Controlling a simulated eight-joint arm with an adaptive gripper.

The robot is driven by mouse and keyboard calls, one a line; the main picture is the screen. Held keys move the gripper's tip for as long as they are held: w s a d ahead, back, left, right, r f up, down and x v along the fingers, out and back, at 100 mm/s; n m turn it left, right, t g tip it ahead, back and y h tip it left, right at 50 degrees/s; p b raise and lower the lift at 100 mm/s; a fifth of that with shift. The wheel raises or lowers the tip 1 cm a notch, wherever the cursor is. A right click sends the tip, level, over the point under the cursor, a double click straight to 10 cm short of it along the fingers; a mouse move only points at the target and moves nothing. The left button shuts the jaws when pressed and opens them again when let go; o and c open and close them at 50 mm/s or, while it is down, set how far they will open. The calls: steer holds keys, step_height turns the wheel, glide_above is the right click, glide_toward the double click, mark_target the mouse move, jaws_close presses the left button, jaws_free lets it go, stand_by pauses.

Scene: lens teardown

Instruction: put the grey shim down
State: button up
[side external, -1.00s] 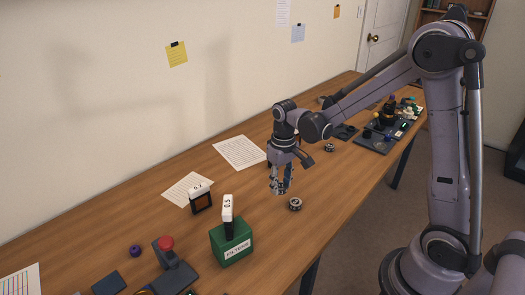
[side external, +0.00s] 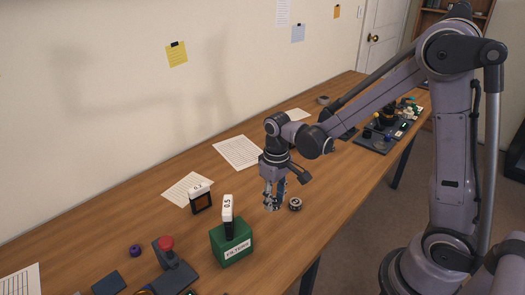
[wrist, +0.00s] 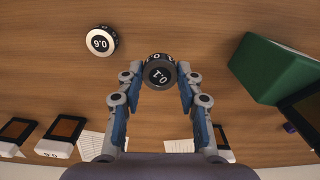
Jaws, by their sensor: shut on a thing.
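My gripper (side external: 272,207) (wrist: 160,82) points down, low over the table (side external: 120,222). In the wrist view it is shut on a round dark grey shim (wrist: 160,72), marked 0.1 on top, held between the blue-padded fingers. In the side view the fingers mostly hide this shim. I cannot tell if it touches the wood. A second round shim (wrist: 101,40), with a white numbered face that seems to read 0.6, lies on the table apart from the gripper. In the side view this second shim (side external: 295,204) is just right of the fingertips.
A green filter box (side external: 231,243) (wrist: 270,65) stands nearby with a white-topped 0.5 filter (side external: 228,211) upright in it. Another framed filter (side external: 201,199) stands left of the gripper. Paper sheets (side external: 238,152) lie behind. Bare wood surrounds the fingers.

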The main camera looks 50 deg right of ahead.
steer(key=w+d+r+m, duration=0.3)
steer(key=d+m, duration=0.1)
steer(key=d, duration=0.2)
steer(key=w+d+r+m, duration=0.3)
steer(key=w+d+m, duration=0.15)
steer(key=d, duration=0.25)
glide_above(251, 191)
steer(key=shift+m, duration=0.25)
step_height(251, 191, down, 7)
steer(key=shift+d+r, duration=0.1)
steer(key=shift+r, duration=0.05)
steer(key=shift+w+f, duration=0.1)
steer(key=shift+f, duration=2)
steer(key=shift+f, duration=0.15)
steer(key=o, duration=1.2)
steer(key=shift+c, duration=0.2)
